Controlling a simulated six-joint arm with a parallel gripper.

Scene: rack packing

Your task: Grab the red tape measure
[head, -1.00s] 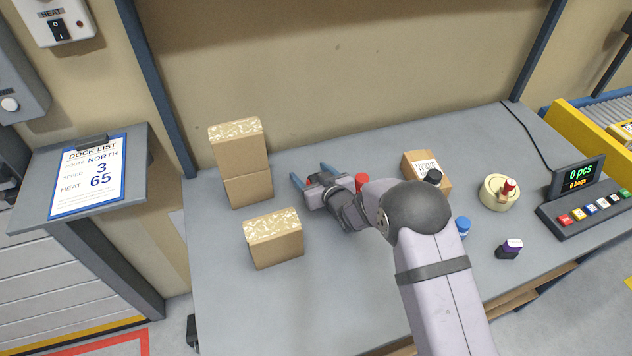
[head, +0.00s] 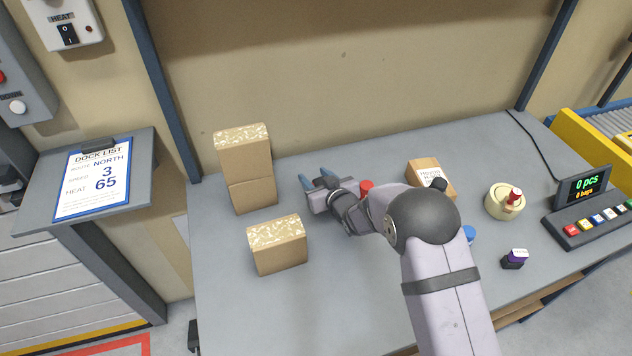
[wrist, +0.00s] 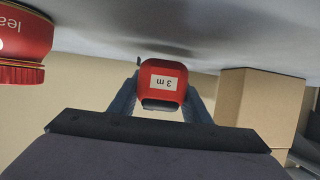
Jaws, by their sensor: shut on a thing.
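The red tape measure (wrist: 162,82) sits between the two fingers of my gripper (wrist: 161,103) in the wrist view. It has a white label reading "3 m". The fingers are shut on its sides. A shadow shows on the grey table surface beside it; I cannot tell whether it touches the table. In the head view my gripper (head: 318,181) is over the table to the right of the cardboard boxes, with its blue fingers pointing up and left. The tape measure cannot be made out there.
Two stacked boxes (head: 245,167) and a single box (head: 277,246) stand left of my gripper. A red-topped item (head: 367,186) is just right of it. The front left table is clear.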

